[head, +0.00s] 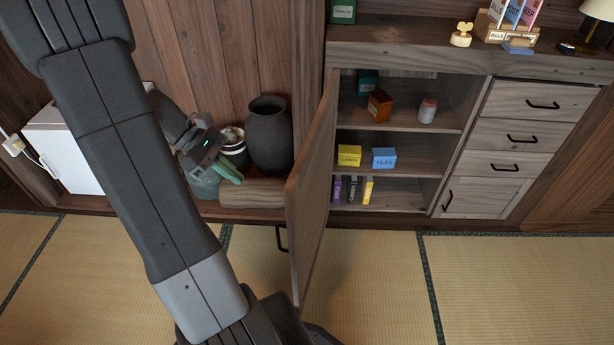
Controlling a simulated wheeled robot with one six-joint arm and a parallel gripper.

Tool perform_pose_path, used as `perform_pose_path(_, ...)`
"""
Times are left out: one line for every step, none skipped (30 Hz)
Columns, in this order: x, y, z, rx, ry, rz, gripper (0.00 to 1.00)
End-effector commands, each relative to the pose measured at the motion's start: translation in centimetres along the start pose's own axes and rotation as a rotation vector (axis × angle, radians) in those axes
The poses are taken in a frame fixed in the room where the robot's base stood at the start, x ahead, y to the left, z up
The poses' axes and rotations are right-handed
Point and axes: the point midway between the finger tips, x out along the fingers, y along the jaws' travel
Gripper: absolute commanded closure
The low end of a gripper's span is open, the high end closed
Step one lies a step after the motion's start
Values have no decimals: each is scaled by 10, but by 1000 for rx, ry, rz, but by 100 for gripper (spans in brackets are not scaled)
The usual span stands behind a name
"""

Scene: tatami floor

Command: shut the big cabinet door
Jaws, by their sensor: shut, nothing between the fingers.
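The big cabinet door (309,190) is a wooden panel standing wide open, swung out from the left side of the cabinet opening towards me. Its dark handle (281,239) shows on the door's left face, low down. The cabinet (400,60) stands behind it with its shelves exposed. My gripper (232,174) is to the left of the door, in front of the pots, apart from the door in the picture. Its greenish fingers are shut and hold nothing. My arm crosses the left of the view.
Boxes, a jar and books sit on the shelves. Drawers (528,138) fill the cabinet's right. A dark vase (269,136) and other pots stand left of the door. A white box (65,150) is at far left. The tatami floor (375,285) right of the door is clear.

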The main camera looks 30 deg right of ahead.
Motion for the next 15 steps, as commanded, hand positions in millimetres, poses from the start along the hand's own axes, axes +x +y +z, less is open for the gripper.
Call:
perform_pose_path(-3,2,1,-5,-7,-2,100)
perform_pose_path(-2,3,1,-6,-10,-3,100)
perform_pose_path(0,4,1,-7,-12,-3,100)
perform_pose_path(2,4,0,-8,-13,-3,100)
perform_pose_path(6,4,0,-8,-13,-4,100)
perform_pose_path(11,4,0,-8,-14,-4,100)
perform_pose_path(16,4,0,-8,-14,-4,100)
perform_pose_path(21,4,0,-8,-13,-4,100)
perform_pose_path(29,3,0,-8,-14,-6,100)
perform_pose_path(35,3,0,-7,-13,-6,100)
perform_pose_path(42,3,0,-7,-14,-6,100)
perform_pose_path(51,3,0,-7,-14,-5,100)
perform_pose_path(58,3,0,-6,-14,-6,100)
perform_pose_path(65,3,0,-6,-13,-6,100)
perform_pose_path(73,3,0,-6,-13,-6,100)
